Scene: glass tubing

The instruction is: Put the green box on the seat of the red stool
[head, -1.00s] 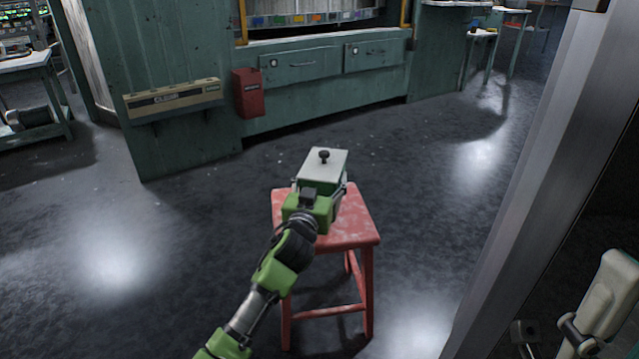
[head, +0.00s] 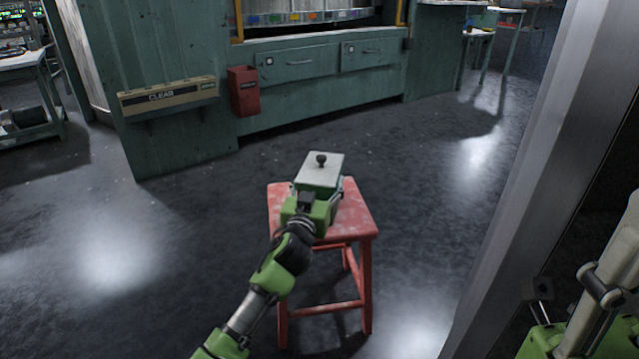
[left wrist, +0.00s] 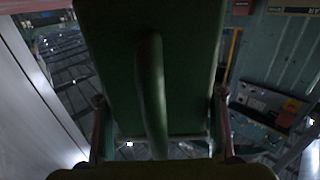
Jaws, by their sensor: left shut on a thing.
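The green box (head: 320,172) has a pale lid with a black knob; its green sides show only in part. My left gripper (head: 317,193) is shut on it, a finger along each side. In the head view the box overlaps the back part of the red stool's seat (head: 352,218); I cannot tell whether it touches the seat or hangs above it. The stool stands upright, its red paint worn. In the left wrist view the box's dark green face (left wrist: 112,60) with a curved handle fills the middle between the fingers. My right gripper is not clearly in view.
A green cabinet wall with drawers (head: 300,64), a red bin (head: 243,90) and a tan ledge box (head: 168,96) stands behind the stool. A metal post (head: 545,170) rises close on the right. The dark floor around the stool is clear.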

